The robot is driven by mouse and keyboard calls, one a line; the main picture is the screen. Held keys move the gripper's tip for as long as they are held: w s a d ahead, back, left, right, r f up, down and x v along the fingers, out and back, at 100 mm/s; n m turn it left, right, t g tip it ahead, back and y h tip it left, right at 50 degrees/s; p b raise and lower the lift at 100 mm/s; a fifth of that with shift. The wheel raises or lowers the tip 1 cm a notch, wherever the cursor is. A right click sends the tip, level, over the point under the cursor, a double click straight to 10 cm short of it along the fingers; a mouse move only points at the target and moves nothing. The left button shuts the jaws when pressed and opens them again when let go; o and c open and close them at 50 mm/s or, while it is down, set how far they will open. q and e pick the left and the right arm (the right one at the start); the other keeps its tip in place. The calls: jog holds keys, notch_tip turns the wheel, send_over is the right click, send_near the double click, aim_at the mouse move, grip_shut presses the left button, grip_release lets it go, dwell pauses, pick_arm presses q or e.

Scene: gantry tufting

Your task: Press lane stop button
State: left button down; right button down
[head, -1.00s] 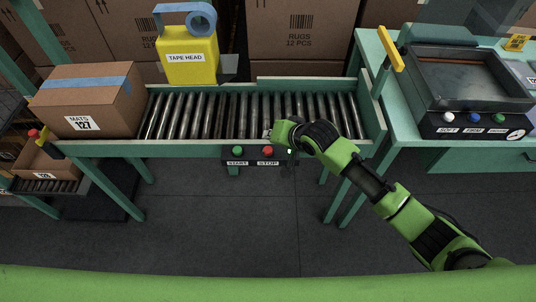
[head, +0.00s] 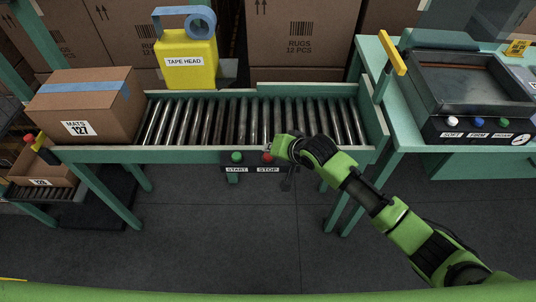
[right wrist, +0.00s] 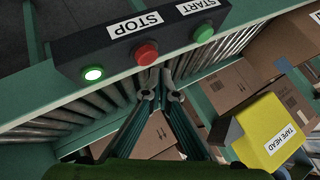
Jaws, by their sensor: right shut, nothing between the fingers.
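The lane control box (head: 252,168) hangs on the front rail of the roller lane. It carries a green START button (head: 237,157) and a red STOP button (head: 267,158). My right gripper (head: 268,147) is shut and empty, just above the red button in the head view. The right wrist view shows the box upside down, with the red STOP button (right wrist: 146,53), the green START button (right wrist: 204,33) and a lit lamp (right wrist: 93,73). The closed fingertips (right wrist: 160,76) are close to the red button; I cannot tell whether they touch it. My left gripper is out of view.
A MATS carton (head: 86,103) sits at the lane's left end. The yellow tape head (head: 187,62) stands behind the rollers (head: 215,120). A bench at right holds a machine with several buttons (head: 475,123). The floor (head: 240,230) in front is clear.

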jog(key=shift+f, duration=0.15)
dwell(0.7)
jog(key=shift+f, duration=0.25)
jog(key=shift+f, duration=0.65)
dwell(0.8)
jog(key=shift+r, duration=0.1)
jog(key=shift+r+p, duration=0.95)
jog(key=shift+p, duration=0.1)
notch_tip(320, 180, up, 5)
jog(key=p, duration=0.5)
jog(key=shift+r, duration=0.1)
